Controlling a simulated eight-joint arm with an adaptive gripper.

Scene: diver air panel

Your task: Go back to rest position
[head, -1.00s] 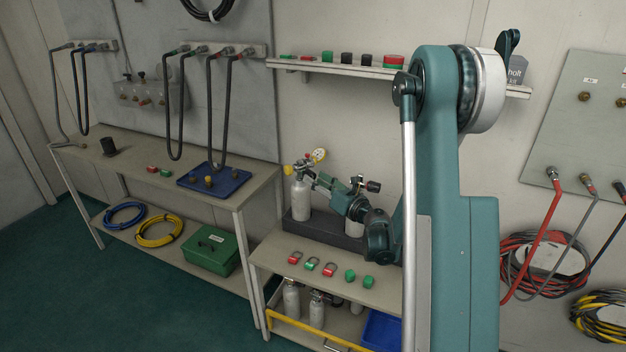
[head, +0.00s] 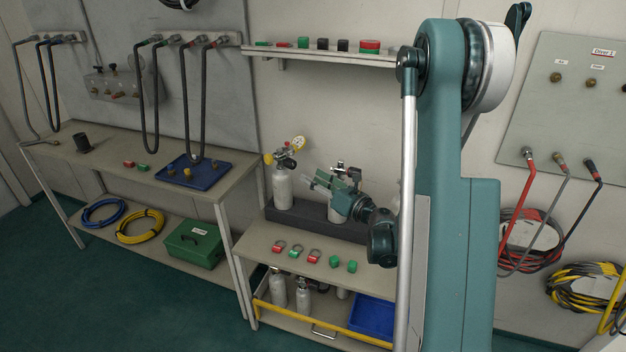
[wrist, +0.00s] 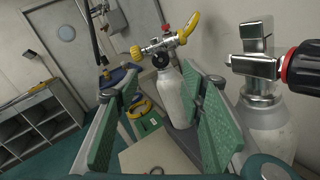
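My gripper (head: 318,184) is in front of the wall, just right of the left white cylinder (head: 283,190). In the wrist view my gripper (wrist: 160,95) has its two green-padded fingers wide apart with nothing held between them. That cylinder (wrist: 174,97) stands upright beyond the fingers, with a valve and yellow-rimmed gauge (head: 299,143) on top. A second cylinder (wrist: 268,130) with a metal valve and a red-and-black knob (wrist: 302,66) is close on the right of the wrist view. In the head view my gripper and wrist partly hide it.
Both cylinders stand in a dark rack (head: 313,222) on the bench (head: 262,246). Red and green tags lie in front. A shelf (head: 330,54) with small coloured parts is above. The left table (head: 110,160) holds a blue tray (head: 193,172). Open air lies in front of the bench.

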